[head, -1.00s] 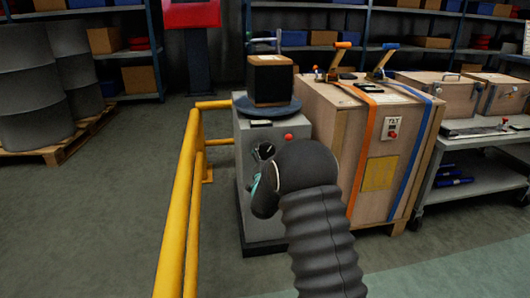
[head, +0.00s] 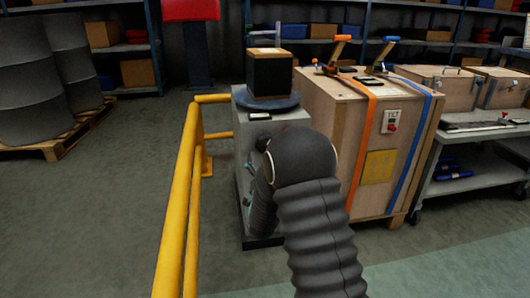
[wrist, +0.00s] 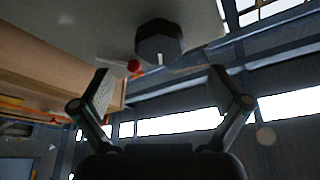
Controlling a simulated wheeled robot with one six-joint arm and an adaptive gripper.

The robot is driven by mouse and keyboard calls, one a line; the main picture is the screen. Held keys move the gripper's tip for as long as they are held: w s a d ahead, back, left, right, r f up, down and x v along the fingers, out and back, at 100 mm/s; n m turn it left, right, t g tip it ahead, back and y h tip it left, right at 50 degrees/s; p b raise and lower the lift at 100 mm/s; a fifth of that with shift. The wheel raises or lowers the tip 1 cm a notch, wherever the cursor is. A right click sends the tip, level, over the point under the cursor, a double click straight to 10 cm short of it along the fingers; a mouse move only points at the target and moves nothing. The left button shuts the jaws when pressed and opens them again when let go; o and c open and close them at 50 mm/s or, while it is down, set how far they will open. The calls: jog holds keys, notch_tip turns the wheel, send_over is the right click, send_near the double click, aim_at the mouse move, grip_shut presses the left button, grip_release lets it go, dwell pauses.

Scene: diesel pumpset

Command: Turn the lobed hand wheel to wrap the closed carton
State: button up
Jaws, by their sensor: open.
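The closed carton (head: 270,76), dark-sided with a tan top, stands on a round blue turntable (head: 268,103) on a grey machine cabinet (head: 243,165). The lobed hand wheel (wrist: 159,42) is dark with a light mark, on the cabinet face in the wrist view. In the head view it is largely hidden behind my arm. My gripper (wrist: 160,71) is open and empty. Its fingers are spread on either side of the hand wheel's line, with the wheel beyond the fingertips and apparently not touched. In the head view my arm hides the fingers.
A red button (wrist: 134,66) sits close beside the hand wheel. A yellow guard rail (head: 178,195) runs left of the cabinet. A large strapped wooden crate (head: 340,150) stands close on the right, with a grey cart (head: 470,155) beyond.

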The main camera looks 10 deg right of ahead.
jog(key=shift+v, duration=1.9)
